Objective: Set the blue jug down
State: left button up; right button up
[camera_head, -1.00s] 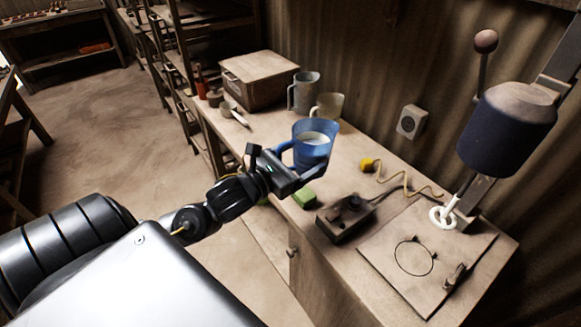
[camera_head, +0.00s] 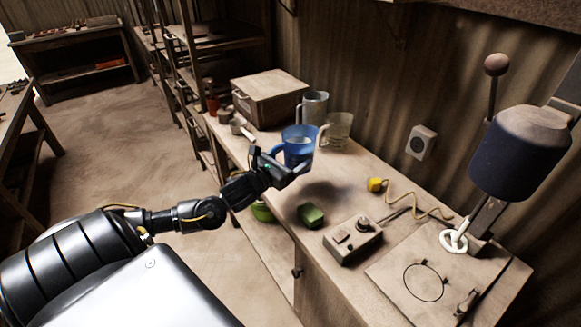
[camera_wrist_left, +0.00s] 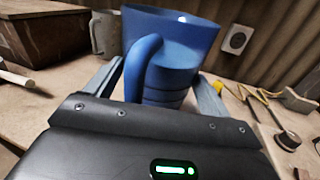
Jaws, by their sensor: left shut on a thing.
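The blue jug (camera_head: 298,146) is upright and holds something pale inside. My left gripper (camera_head: 287,172) is shut on it, with a finger on either side of its lower body. In the left wrist view the jug (camera_wrist_left: 178,55) stands between the two fingers, its handle towards the camera. A dark shadow lies on the bench to the right of the jug, so it looks held above the bench top (camera_head: 262,158). The gap beneath it is hidden by the gripper. My right gripper is not in view.
A grey jug (camera_head: 313,108) and a clear beige jug (camera_head: 338,130) stand close behind the blue jug. A wooden box (camera_head: 270,97) is at the back left. A green block (camera_head: 311,215), control box (camera_head: 352,240) and yellow plug (camera_head: 376,185) lie nearer.

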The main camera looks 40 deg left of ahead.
aim_at(285, 164)
pick_arm(q)
jog(key=f, duration=0.1)
jog(key=w+a+f, duration=0.1)
jog(key=w+f, duration=0.1)
jog(key=shift+a+f, duration=0.2)
jog(key=shift+a, duration=0.2)
jog(key=shift+w+a+f, duration=0.3)
jog(key=shift+w+f, duration=0.1)
jog(key=shift+f, duration=0.15)
jog(key=shift+f+p, duration=0.7)
jog(key=shift+f, duration=0.8)
